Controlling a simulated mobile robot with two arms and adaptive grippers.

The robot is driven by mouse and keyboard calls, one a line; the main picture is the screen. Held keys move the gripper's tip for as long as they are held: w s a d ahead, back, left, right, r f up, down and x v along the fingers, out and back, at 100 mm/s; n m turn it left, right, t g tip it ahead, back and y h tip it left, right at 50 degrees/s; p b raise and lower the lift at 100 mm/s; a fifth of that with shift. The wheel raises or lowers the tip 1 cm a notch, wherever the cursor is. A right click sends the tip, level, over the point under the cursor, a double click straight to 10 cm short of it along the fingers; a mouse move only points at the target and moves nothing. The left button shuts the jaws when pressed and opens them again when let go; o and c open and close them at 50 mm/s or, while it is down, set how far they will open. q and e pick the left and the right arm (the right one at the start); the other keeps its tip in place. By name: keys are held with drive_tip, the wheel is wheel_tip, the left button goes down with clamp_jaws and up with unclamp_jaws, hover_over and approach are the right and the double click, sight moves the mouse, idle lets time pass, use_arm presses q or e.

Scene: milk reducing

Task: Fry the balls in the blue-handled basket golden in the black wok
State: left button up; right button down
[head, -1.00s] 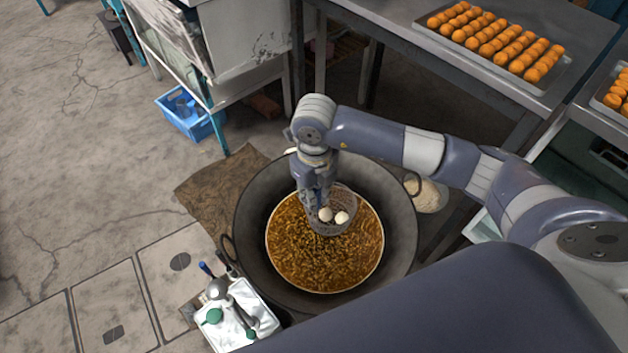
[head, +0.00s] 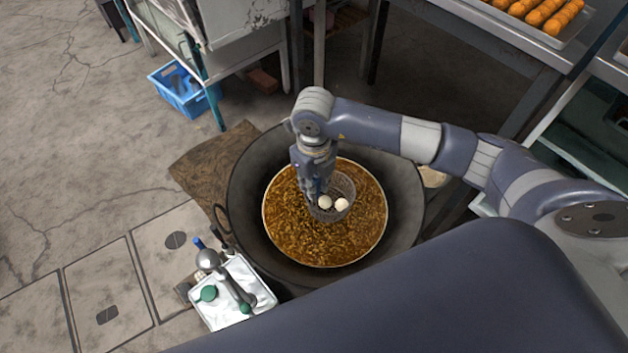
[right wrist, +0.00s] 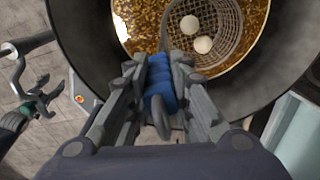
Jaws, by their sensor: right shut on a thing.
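The black wok (head: 250,185) holds brown bubbling oil (head: 310,240). The wire basket (head: 345,185) is at the oil, right of its middle in the head view; I cannot tell how deep it sits. Two pale, cream-white balls (head: 333,203) lie in it. They also show in the right wrist view (right wrist: 203,44), inside the round mesh basket (right wrist: 228,48). My right gripper (head: 318,188) points down over the wok. In the right wrist view its fingers (right wrist: 160,75) are shut on the blue handle (right wrist: 158,88). My left gripper is not seen.
A white box (head: 258,278) with a metal fitting and green parts stands at the wok's lower left. A blue crate (head: 180,92) is on the floor behind.

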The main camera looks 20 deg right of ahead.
sight(314, 209)
wheel_tip(314, 209, down, 9)
drive_tip(key=b, duration=0.7)
drive_tip(key=shift+f, duration=0.2)
drive_tip(key=shift+f+b, duration=1.15)
drive_tip(key=shift+f, duration=0.05)
idle(5.5)
